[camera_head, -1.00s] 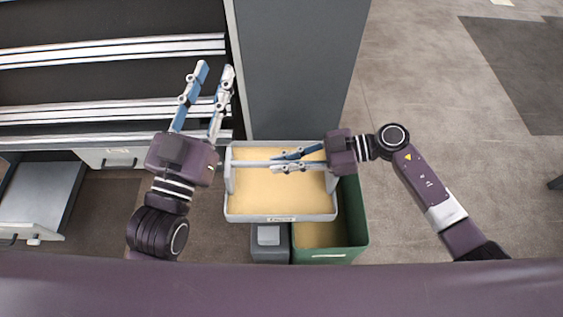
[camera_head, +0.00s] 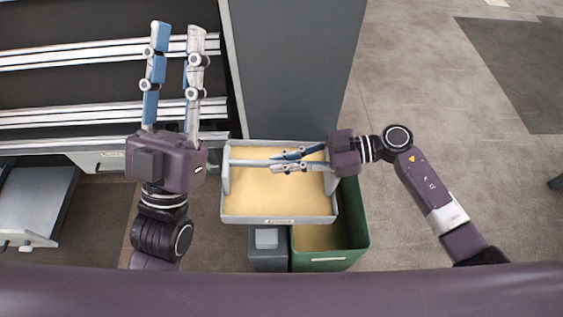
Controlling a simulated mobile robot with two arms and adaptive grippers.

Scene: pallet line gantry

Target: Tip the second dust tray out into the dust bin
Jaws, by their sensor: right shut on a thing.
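A grey dust tray (camera_head: 240,217) full of tan dust hangs level in the middle of the head view, a bar handle (camera_head: 250,163) running across it. My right gripper (camera_head: 282,160) is shut on the handle, coming in from the right. The green dust bin (camera_head: 357,225) stands below and to the right, partly hidden under the tray. Tan dust shows inside the bin. My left gripper (camera_head: 172,35) is open and empty, its fingers pointing away over the rails at the left.
A small grey box (camera_head: 267,258) stands left of the bin. A grey column (camera_head: 294,70) rises behind the tray. White rails (camera_head: 110,46) lie at the upper left, and a grey tray-like drawer (camera_head: 35,200) at the far left. The floor at right is open.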

